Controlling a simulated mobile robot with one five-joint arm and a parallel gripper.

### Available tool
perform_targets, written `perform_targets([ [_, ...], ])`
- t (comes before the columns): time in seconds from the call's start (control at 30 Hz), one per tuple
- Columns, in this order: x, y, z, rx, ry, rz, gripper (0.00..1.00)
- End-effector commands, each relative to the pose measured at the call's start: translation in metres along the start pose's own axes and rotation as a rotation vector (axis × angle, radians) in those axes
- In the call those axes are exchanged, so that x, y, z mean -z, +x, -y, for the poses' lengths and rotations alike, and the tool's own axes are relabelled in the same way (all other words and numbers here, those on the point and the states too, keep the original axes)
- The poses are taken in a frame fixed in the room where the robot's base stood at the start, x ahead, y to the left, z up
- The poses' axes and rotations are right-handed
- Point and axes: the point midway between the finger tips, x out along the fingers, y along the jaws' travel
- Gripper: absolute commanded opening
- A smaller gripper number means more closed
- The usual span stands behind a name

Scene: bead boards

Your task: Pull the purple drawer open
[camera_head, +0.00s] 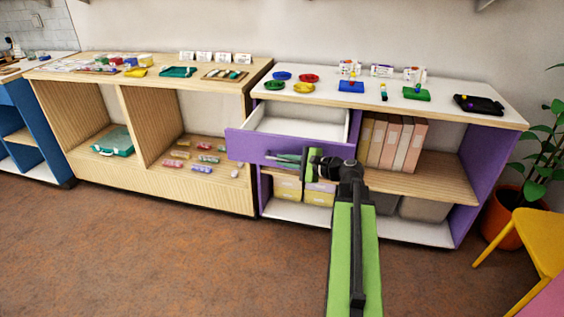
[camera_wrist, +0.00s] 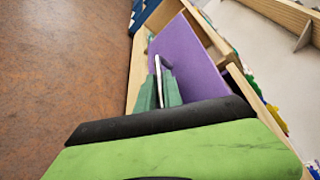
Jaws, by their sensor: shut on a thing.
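The purple drawer (camera_head: 260,147) stands out from the upper left of the white-topped shelf unit, and its white inside shows from above. Its purple front also fills the middle of the wrist view (camera_wrist: 187,60). My gripper (camera_head: 272,159) is at the drawer front, shut on the drawer's handle. In the wrist view the green fingers (camera_wrist: 162,85) close around the pale handle (camera_wrist: 158,66). The head view shows the handle only poorly, because the fingers cover it.
The shelf unit's white top (camera_head: 330,92) carries coloured dishes and bead boards. Folders (camera_head: 395,142) stand right of the drawer, with bins below. A wooden shelf (camera_head: 150,188) adjoins on the left. A yellow chair (camera_head: 535,240) and a plant pot (camera_head: 505,215) are at right. The brown floor in front is clear.

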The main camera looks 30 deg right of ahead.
Motion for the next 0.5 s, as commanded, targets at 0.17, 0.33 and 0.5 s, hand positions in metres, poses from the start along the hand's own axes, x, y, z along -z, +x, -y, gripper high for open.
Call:
perform_targets([
  [0.17, -0.0009, 0.0014, -0.0007, -0.001, 0.0, 0.0, 0.0],
  [0.33, -0.002, 0.0023, -0.0011, -0.003, 0.0, 0.003, 0.17],
  [0.5, -0.0023, 0.0026, -0.0011, -0.003, 0.0, 0.004, 0.32],
])
